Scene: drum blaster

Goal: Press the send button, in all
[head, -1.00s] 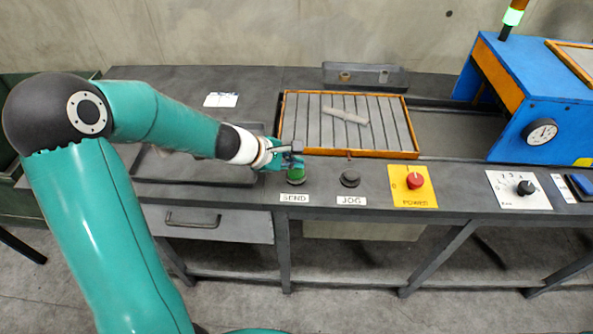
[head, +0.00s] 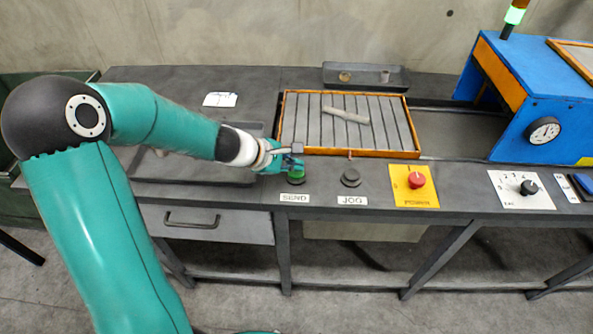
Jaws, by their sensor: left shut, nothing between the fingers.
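The green send button (head: 296,181) sits in a dark collar on the front of the bench, above the label SEND (head: 294,198). My left gripper (head: 294,163) is shut and empty, with its fingertips right over the button. I cannot tell whether the fingertips touch it. The gripper hides part of the button's top. My right gripper is not in view.
A black JOG button (head: 350,177) and a red POWER knob (head: 416,180) on a yellow plate stand to the right. A black dial (head: 528,187) is farther right. Behind is an orange-framed tray (head: 417,154) with a pale piece (head: 346,115), beside a blue machine (head: 545,90).

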